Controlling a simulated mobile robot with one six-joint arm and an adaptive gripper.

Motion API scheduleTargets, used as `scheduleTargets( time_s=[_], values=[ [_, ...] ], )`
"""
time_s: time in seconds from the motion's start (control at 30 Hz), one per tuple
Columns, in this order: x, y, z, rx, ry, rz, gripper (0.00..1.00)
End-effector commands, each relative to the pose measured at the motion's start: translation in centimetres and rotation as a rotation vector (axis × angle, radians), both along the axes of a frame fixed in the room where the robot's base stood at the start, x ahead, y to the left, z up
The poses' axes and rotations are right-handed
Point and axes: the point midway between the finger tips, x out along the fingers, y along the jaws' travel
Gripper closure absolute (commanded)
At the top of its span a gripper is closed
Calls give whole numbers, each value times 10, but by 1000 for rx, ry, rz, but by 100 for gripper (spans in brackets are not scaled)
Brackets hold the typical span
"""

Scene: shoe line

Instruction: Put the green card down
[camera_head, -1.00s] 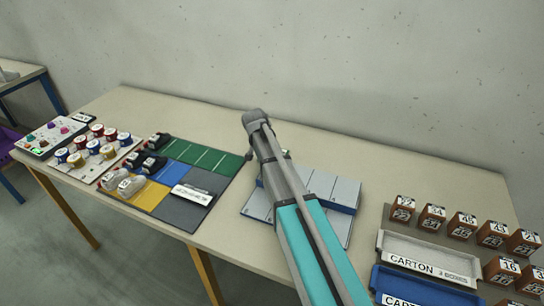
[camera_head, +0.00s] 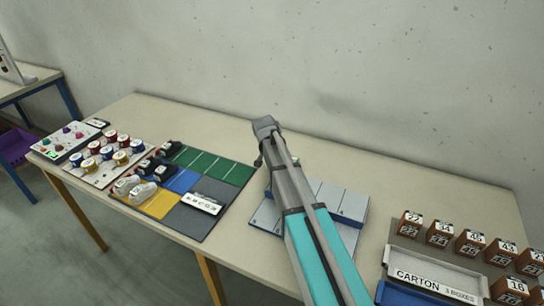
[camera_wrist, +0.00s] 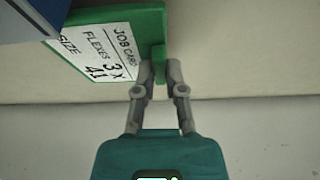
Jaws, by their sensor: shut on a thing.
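The green card (camera_wrist: 157,28) shows in the wrist view, at the top. It has a green edge and tab and a white face reading "JOB CARD", "FLEXES 3 X" and "SIZE 41". My gripper (camera_wrist: 159,72) is shut on the card's green tab. The tabletop (camera_wrist: 240,75) lies behind it; I cannot tell whether the card touches it.
A grey-and-blue rack (camera_head: 342,204) stands beside my arm. To the left are a mat with green, blue, yellow and grey fields (camera_head: 213,166), dark and light shoes (camera_head: 143,192), and several spools (camera_head: 107,153). Numbered boxes (camera_head: 470,243) and a carton tray (camera_head: 432,268) are at right.

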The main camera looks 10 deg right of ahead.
Motion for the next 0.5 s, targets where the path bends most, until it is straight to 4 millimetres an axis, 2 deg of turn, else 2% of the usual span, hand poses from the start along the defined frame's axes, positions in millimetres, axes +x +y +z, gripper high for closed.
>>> scheduleTargets(
  time_s=[0.03, 0.5],
  values=[
    [0, 0, 10, 0, 0, 0, 100],
    [0, 0, 58, 0, 0, 0, 100]
  ],
)
